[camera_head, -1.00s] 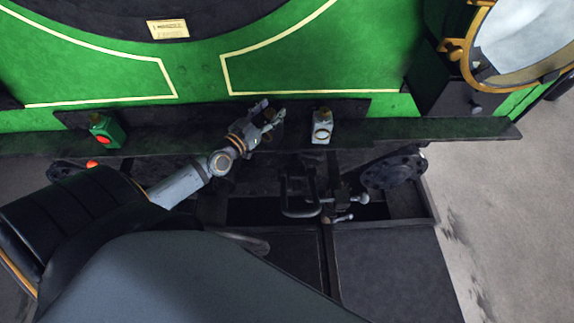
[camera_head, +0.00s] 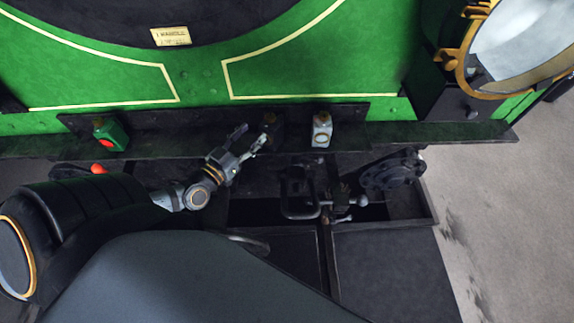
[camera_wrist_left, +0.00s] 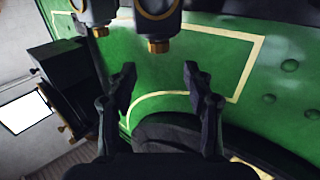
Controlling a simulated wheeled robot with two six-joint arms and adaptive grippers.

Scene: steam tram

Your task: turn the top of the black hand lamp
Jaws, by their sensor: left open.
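The black hand lamp (camera_head: 275,134) stands on the dark ledge in front of the green tram front, between two other lamps. Its brass top (camera_head: 269,117) faces up in the head view. In the left wrist view the scene is inverted, and the brass top (camera_wrist_left: 158,45) hangs from the black lamp body (camera_wrist_left: 157,22) at the upper middle. My left gripper (camera_head: 251,137) is open and empty, just left of the lamp in the head view. In the left wrist view its fingers (camera_wrist_left: 159,72) lie on either side of the brass top's line, apart from it. My right gripper is not in view.
A white lamp (camera_head: 322,131) stands close to the right and a green lamp with a red lens (camera_head: 110,135) to the left. A large brass-rimmed headlamp (camera_head: 520,48) is at upper right. Coupling gear (camera_head: 300,195) lies below the ledge.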

